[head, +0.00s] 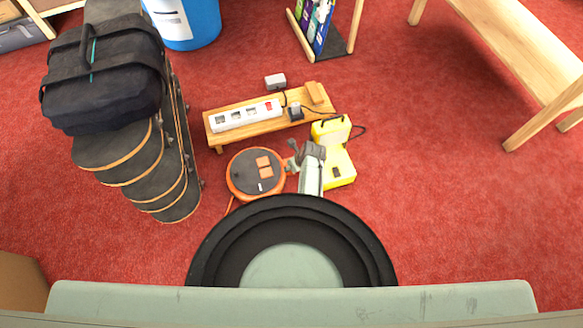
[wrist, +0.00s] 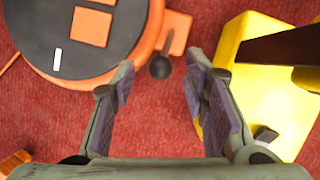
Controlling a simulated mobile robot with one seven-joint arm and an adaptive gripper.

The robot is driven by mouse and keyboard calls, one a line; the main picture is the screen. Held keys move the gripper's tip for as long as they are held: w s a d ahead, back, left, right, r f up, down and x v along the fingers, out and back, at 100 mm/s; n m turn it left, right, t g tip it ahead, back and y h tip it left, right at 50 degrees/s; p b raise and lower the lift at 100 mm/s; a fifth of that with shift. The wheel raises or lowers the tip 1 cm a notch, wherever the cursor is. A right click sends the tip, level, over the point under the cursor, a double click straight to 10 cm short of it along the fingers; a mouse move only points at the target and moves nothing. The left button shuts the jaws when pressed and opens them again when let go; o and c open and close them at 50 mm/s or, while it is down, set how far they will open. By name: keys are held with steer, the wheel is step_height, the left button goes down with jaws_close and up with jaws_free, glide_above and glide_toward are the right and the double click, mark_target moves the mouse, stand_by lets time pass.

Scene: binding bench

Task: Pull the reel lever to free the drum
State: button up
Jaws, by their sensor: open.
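The reel (head: 257,173) lies on the red carpet, an orange round housing with a dark drum face and orange patches. It also shows at the upper left of the wrist view (wrist: 85,30). The reel lever (wrist: 161,66) is a short dark stem with a round black knob, at an orange bracket on the reel's right side. My gripper (head: 301,150) is over the reel's right side. In the wrist view my gripper (wrist: 160,78) is open, with the knob showing between its fingertips. Whether a finger touches the knob cannot be told. In the head view my gripper and wrist hide the lever.
A yellow box (head: 340,170) stands just right of my gripper. A low wooden bench (head: 217,132) with a white power strip (head: 246,115) stands behind the reel. Stacked skateboards (head: 115,157) with a dark bag (head: 105,85) are at left. Carpet at right is clear.

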steer(key=shift+b+x, duration=0.4)
steer(key=shift+x, duration=1.2)
jaws_close()
